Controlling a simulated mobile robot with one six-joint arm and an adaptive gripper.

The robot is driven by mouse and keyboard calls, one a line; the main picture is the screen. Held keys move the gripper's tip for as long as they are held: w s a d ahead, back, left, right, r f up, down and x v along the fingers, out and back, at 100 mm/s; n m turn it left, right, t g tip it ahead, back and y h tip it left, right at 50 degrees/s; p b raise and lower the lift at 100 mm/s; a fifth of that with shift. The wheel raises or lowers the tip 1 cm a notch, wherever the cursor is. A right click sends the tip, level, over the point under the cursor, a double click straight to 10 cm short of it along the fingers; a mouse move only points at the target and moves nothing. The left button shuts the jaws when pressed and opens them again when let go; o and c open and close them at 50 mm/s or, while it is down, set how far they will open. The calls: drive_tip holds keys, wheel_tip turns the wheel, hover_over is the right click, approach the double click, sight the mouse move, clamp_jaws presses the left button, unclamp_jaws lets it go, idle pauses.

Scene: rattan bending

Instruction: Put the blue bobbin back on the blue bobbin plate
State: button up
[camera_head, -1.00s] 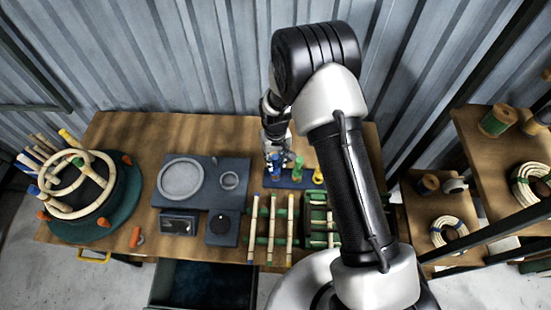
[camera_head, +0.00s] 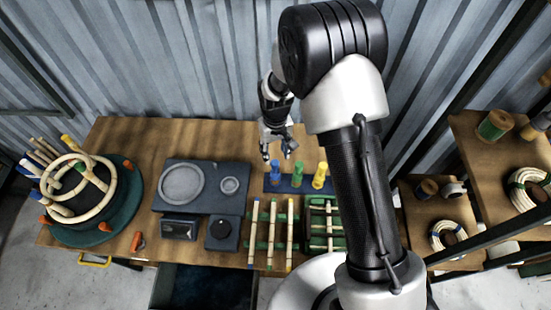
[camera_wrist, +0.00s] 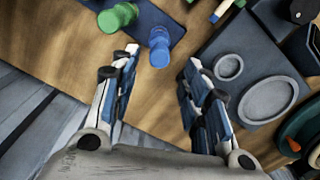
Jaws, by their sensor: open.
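The blue bobbin (camera_head: 275,172) stands at the left end of the dark blue plate (camera_head: 286,186), beside a green bobbin (camera_head: 297,173) and a yellow bobbin (camera_head: 320,175). My gripper (camera_head: 277,156) is open and empty, above and behind the blue bobbin and apart from it. In the wrist view, the blue bobbin (camera_wrist: 159,48) shows beyond the gap between the spread fingers (camera_wrist: 158,62), near a corner of the plate (camera_wrist: 165,17). The green bobbin (camera_wrist: 117,17) lies up and left of it there. The blue bobbin's base is partly hidden by its top.
Left of the plate is a dark fixture (camera_head: 207,203) with round recesses. Rattan sticks on a rack (camera_head: 271,232) and a green crate (camera_head: 324,222) lie in front. A round former with rattan rings (camera_head: 105,212) stands far left. The table's back strip (camera_head: 190,135) is clear.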

drive_tip(key=shift+r, duration=2.15)
drive_tip(key=s+d+r+m+t, duration=0.1)
drive_tip(key=s+d+r, duration=0.3)
drive_tip(key=r, duration=0.6)
drive_tip(key=s+d+r+m+t, duration=0.1)
drive_tip(key=s+d+r, duration=0.3)
drive_tip(key=r, duration=0.6)
drive_tip(key=s+d+r+m+t, duration=0.1)
drive_tip(key=s+d+r, duration=0.2)
drive_tip(key=s, duration=0.6)
drive_tip(key=s+d+r+m+t, duration=0.1)
drive_tip(key=s+d+r, duration=0.3)
drive_tip(key=s, duration=0.4)
drive_tip(key=shift+s+d+r+t, duration=0.2)
drive_tip(key=shift+s+t, duration=0.1)
drive_tip(key=shift+s, duration=0.1)
